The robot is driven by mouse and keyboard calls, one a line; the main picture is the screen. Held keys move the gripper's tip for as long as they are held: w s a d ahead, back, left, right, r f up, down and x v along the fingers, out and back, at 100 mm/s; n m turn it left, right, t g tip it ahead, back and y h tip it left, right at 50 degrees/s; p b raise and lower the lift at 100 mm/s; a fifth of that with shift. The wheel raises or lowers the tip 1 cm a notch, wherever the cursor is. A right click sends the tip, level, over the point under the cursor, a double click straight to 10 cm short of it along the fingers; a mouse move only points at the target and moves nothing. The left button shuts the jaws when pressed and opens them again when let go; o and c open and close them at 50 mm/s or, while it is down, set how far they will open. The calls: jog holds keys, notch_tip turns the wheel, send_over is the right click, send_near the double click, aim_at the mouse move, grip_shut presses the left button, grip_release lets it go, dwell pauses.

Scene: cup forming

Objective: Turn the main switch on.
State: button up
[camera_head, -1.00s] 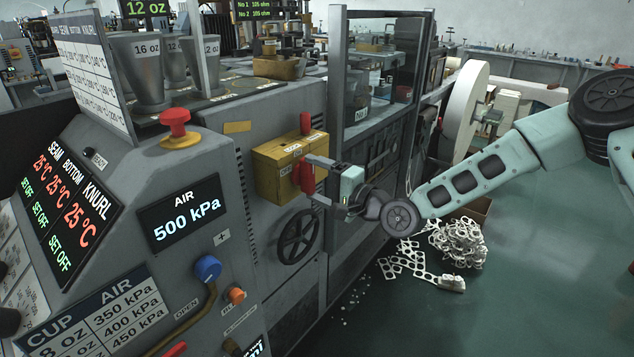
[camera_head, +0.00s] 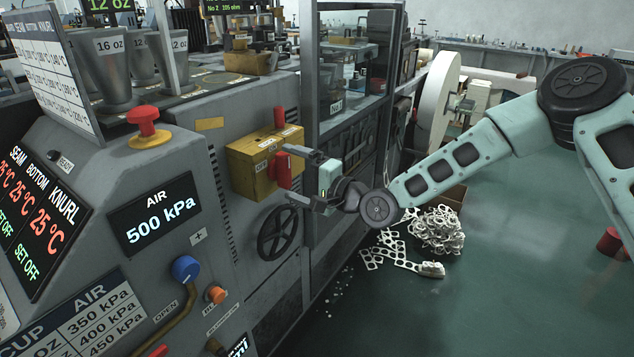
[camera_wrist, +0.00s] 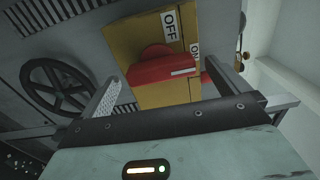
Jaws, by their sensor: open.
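The main switch is a yellow box (camera_head: 240,168) with OFF and ON labels and a red handle (camera_head: 283,172) on its front. The handle stands upright in the head view. In the wrist view the red handle (camera_wrist: 160,69) lies across the yellow face, and its white mark points toward the side with the ON label, clear of the OFF label (camera_wrist: 170,23). My gripper (camera_head: 291,173) is open in front of the box, one finger above and one below the handle's height. I cannot tell whether a finger touches it.
A black handwheel (camera_head: 278,233) sits just below the switch box. A red part (camera_head: 279,117) sticks up at the box's top. A red stop button (camera_head: 143,119) and a blue knob (camera_head: 185,269) are on the panel at left. Metal scrap (camera_head: 437,230) lies on the floor.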

jog(key=b+v, duration=0.2)
jog(key=v, duration=1.5)
jog(key=shift+b, duration=0.35)
jog(key=shift+s+f, duration=0.1)
jog(key=shift+f, duration=0.05)
jog(key=s+a+f+n+g+h, duration=0.3)
jog(key=s+f+n+g+h, duration=0.5)
jog(key=s+n, duration=0.15)
jog(key=s+d+r+n+g+h, duration=0.1)
jog(key=s+d+r+n+h, duration=0.1)
jog(key=s, duration=0.7)
jog(key=s+d+r+n+g+h, duration=0.2)
jog(key=s+r, duration=0.4)
jog(key=s, duration=0.3)
jog(key=shift+r+n+h, duration=0.25)
jog(key=shift+n+h, duration=0.55)
jog(key=shift+n, duration=0.15)
jog(key=shift+s, duration=0.1)
